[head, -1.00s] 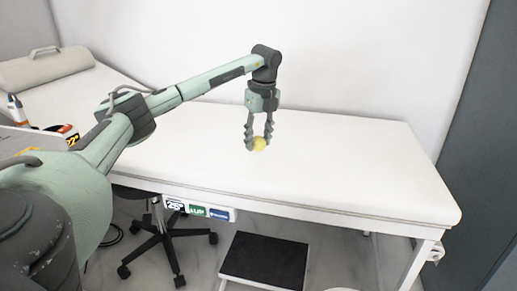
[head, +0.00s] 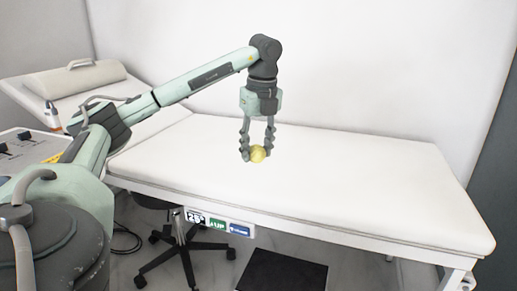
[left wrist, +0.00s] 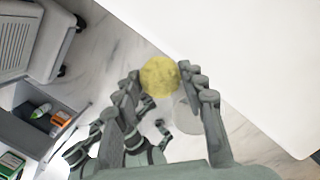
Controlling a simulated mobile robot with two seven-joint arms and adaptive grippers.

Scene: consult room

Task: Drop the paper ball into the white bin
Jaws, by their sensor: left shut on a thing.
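The paper ball (head: 258,154) is a small yellow crumpled ball. My left gripper (head: 251,156) points down and is shut on it, over the white couch top in the head view. In the left wrist view the ball (left wrist: 159,76) sits between the fingertips of the gripper (left wrist: 165,80), in front of the couch edge. A pale rounded shape (left wrist: 187,117) shows partly behind a finger there; it may be the white bin, but I cannot tell for sure. The bin does not show in the head view now. My right gripper is in no view.
The long white couch (head: 380,190) has a clear top. Below its front edge are a black step (head: 283,272) and a wheeled stool base (head: 185,258). A trolley or cabinet (head: 22,143) stands at the left. A grey panel borders the right.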

